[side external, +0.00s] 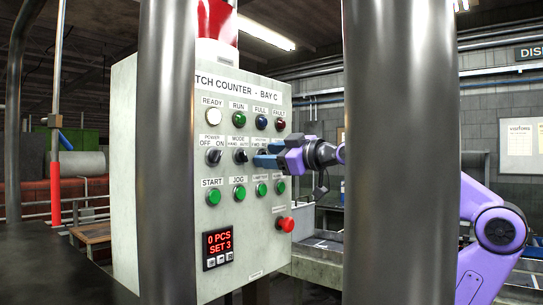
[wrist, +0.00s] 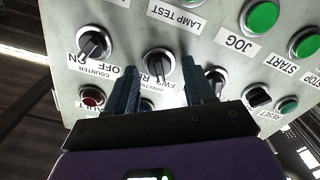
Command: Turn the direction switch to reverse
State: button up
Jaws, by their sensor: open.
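My gripper (wrist: 158,68) is open, with one dark blue finger to each side of this knob. Contact between fingers and knob cannot be made out. In the side external view my gripper (side external: 257,155) reaches the panel from the right and hides the direction switch and part of its label.
The grey control panel (side external: 150,180) carries the mode switch (side external: 240,156) close by, the counter switch (wrist: 95,42), lamps above, green buttons below and a red mushroom button (side external: 286,224). Two thick metal posts (side external: 168,120) (side external: 400,150) stand in the foreground.

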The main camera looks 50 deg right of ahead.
grip_shut()
jog(key=shift+m, duration=0.3)
jog(key=m, duration=1.1)
jog(key=shift+d, duration=0.2)
jog(key=shift+m, duration=0.3)
dwell(0.4)
